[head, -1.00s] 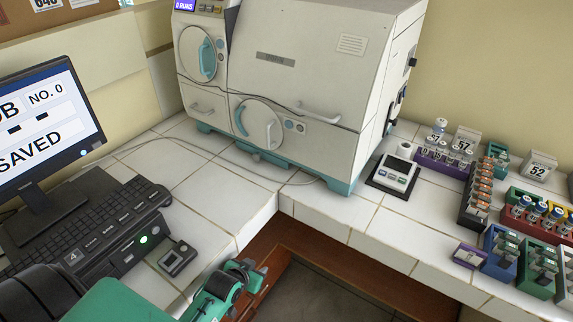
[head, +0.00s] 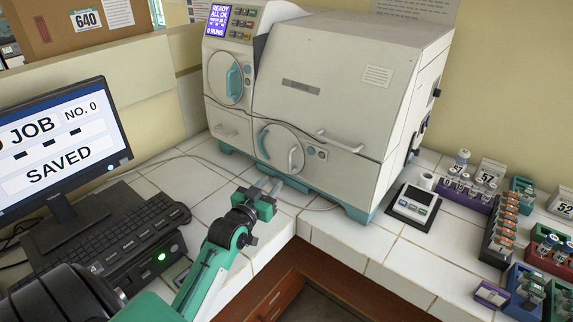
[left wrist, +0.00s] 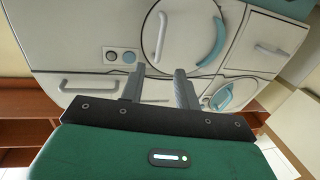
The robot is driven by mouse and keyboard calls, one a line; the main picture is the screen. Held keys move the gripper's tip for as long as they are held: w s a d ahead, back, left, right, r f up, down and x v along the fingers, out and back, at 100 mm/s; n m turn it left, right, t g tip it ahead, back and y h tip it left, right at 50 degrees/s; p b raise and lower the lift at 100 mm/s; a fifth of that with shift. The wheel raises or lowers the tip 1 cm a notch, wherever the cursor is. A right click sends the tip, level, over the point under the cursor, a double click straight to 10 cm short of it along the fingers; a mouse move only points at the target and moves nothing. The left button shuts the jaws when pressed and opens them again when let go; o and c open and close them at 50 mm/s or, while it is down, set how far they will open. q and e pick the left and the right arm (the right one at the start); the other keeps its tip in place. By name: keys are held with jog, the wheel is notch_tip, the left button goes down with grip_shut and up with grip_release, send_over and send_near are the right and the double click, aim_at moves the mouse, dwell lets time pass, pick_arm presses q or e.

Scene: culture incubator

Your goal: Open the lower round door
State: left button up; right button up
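The lower round door (head: 279,146) is a white disc on the front of the incubator (head: 330,90), with a teal curved piece on its left and a white vertical handle (head: 292,158) on its right. It looks closed. In the left wrist view the picture is turned over; the door (left wrist: 190,30) and its white handle (left wrist: 160,38) lie ahead of the fingers. My left gripper (head: 271,187) is below and in front of the door, apart from it. Its two grey fingers (left wrist: 158,82) are spread with nothing between them. My right gripper is not in view.
An upper round door (head: 226,78) sits up and left, also closed. A monitor (head: 60,150) and keyboard (head: 125,220) stand left. A small meter (head: 413,203) and several racks stand right. The tiled counter before the incubator is mostly clear.

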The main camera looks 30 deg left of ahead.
aim_at(289, 163)
pick_arm(q)
jog(key=w, duration=0.3)
jog(key=w+p, duration=0.1)
jog(key=w, duration=0.2)
jog(key=w+a+p, duration=0.1)
jog(key=w, duration=0.3)
jog(key=shift+w+a, duration=0.1)
grip_shut()
